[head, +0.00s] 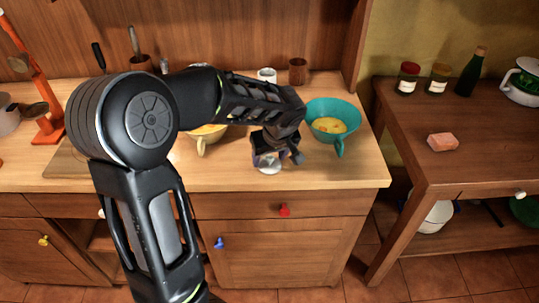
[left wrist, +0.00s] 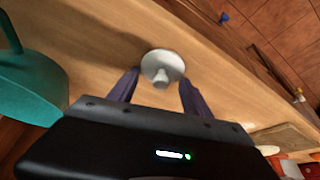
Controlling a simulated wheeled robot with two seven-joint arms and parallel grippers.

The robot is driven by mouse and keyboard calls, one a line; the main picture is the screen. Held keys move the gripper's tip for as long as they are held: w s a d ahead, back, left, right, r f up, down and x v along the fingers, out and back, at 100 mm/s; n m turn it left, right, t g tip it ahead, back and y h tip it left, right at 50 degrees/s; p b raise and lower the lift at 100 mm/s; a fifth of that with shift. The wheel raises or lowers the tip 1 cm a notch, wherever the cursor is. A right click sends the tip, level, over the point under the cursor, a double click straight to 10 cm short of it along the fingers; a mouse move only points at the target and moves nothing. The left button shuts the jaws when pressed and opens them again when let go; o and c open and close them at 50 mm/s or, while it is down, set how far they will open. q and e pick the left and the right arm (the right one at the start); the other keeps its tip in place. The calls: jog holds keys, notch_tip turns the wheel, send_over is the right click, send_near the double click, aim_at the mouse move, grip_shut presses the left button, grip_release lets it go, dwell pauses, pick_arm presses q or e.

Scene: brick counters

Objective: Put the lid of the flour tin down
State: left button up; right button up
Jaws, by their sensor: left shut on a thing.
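My left gripper (head: 279,158) is low over the front part of the wooden counter, between two bowls. It is shut on a pale round lid (head: 267,163). In the left wrist view the lid (left wrist: 163,67) shows a round knob, and the two dark fingers of my left gripper (left wrist: 160,82) stand on either side of it. I cannot tell whether the lid touches the counter. A small white container (head: 267,75) stands at the back of the counter; I cannot tell if it is the flour tin. My right gripper is not in view.
A teal bowl (head: 333,118) with yellow contents stands just right of my gripper. A yellow bowl (head: 203,138) is to the left, partly behind my arm. A brown cup (head: 298,70) is at the back. The counter's front edge (head: 330,187) is close; the front right corner is clear.

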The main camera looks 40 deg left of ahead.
pick_arm(q)
jog(key=shift+f, duration=0.1)
jog(key=o, duration=1.3)
jog(key=v, duration=1.2)
jog(key=shift+b, duration=0.4)
